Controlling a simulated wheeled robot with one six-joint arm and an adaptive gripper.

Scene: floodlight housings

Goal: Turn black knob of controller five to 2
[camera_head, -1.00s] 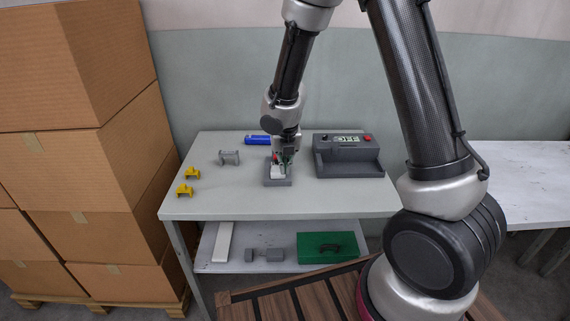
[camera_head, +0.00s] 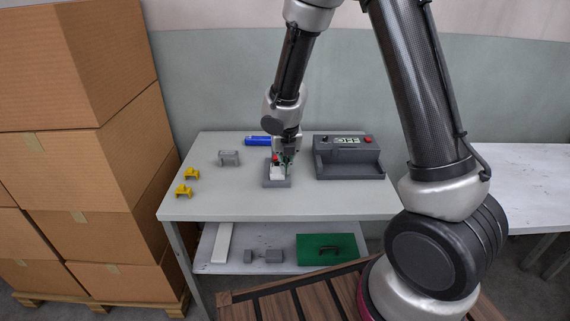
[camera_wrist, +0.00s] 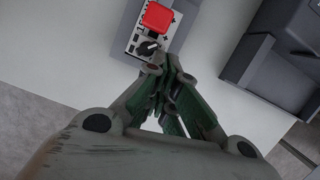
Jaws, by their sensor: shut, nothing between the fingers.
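The controller (camera_head: 277,182) is a small grey box with a light panel on the table; it also shows at the top of the wrist view (camera_wrist: 134,35). It carries a red square button (camera_wrist: 157,17) and a black knob (camera_wrist: 148,48) with a light pointer mark. My gripper (camera_head: 286,161) is over the controller. In the wrist view my gripper (camera_wrist: 160,66) is shut and empty, its fingertips beside the black knob. I cannot tell whether they touch it. The scale marks around the knob are too small to read, and the fingers hide part of the controller.
A dark grey tray-like unit (camera_head: 350,170) with a display and a red button stands right of the controller. A blue cylinder (camera_head: 257,141) lies behind. The table front (camera_head: 320,205) is clear.

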